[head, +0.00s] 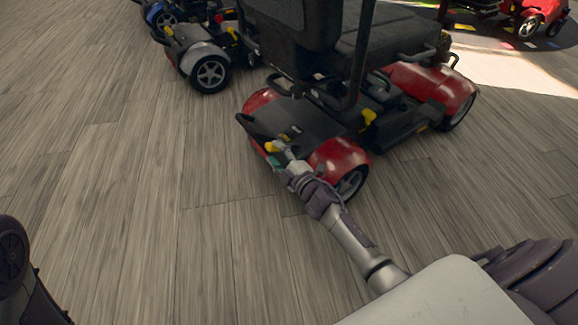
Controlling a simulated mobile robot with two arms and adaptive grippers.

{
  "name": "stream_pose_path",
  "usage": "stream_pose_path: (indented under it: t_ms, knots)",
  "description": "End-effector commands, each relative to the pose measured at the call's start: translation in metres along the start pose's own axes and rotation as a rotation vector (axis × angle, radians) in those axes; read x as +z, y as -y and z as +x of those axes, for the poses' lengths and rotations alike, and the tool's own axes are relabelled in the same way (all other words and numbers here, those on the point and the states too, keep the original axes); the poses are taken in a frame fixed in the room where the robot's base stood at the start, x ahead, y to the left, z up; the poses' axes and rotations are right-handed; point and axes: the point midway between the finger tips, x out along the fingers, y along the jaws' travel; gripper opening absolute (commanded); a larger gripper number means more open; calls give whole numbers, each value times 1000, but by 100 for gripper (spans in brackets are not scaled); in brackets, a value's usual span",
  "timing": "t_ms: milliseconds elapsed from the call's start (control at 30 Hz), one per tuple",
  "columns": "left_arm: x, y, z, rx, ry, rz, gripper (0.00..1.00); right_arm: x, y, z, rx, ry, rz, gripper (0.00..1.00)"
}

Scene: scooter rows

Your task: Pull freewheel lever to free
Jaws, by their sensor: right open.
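The red mobility scooter (338,157) stands in the middle of the head view with its dark rear deck towards me. A small yellow lever (270,146) shows at the rear of the deck. My right gripper (277,150) reaches over the rear edge to this lever. Its jaws are open around or beside the lever; I cannot tell which, or whether they touch it. The gripper hides part of the lever and its base. Another yellow part (368,117) shows below the seat on the right side. My left gripper is out of view; only part of my left arm shows at the lower left.
A grey scooter (195,52) stands beyond at the upper left, with a blue one (158,12) behind it. Another red scooter (535,12) is at the upper right. The wooden floor (110,180) is clear on the left and in front.

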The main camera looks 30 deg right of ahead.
Motion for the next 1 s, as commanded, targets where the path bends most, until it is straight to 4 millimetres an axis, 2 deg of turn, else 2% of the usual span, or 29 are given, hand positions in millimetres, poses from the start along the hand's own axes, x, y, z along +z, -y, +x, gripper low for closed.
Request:
stream_pose_path:
  t_ms: [33, 200, 400, 567, 1000]
  knots:
    - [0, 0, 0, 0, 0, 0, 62, 1, 1, -14, -3, 0, -1, 48]
    - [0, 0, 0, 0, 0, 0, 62, 0, 2, -50, -3, 0, 0, 48]
    - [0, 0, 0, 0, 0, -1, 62, 0, 1, -78, -2, 0, 1, 48]
    - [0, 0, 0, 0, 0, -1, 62, 0, 0, -86, -1, -1, 0, 48]
    - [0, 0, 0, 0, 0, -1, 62, 0, 0, -87, -1, 0, 0, 48]
